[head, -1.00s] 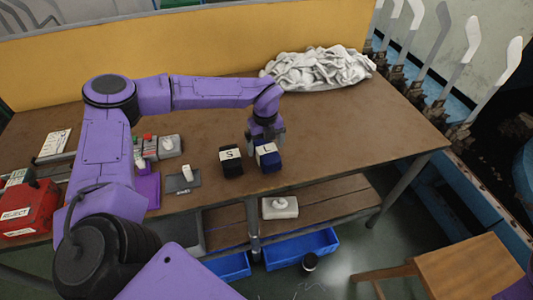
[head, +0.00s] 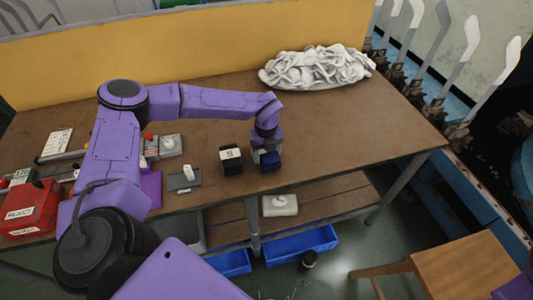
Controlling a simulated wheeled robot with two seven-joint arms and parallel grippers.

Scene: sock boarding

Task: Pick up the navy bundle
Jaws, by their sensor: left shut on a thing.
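The navy bundle (head: 271,163) is near the front edge of the brown table, right of a black bundle with a white "S" label (head: 231,159). My left gripper (head: 265,152) reaches down onto the navy bundle from above and is shut on it. The gripper covers the bundle's upper left part and its white label. I cannot tell whether the bundle is clear of the tabletop. My right gripper is not in view.
A heap of white socks (head: 316,69) lies at the back right. A grey block with a white knob (head: 185,179) and a red reject bin (head: 32,207) stand left. Blue crates (head: 300,246) sit below. The table's right part (head: 370,125) is clear.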

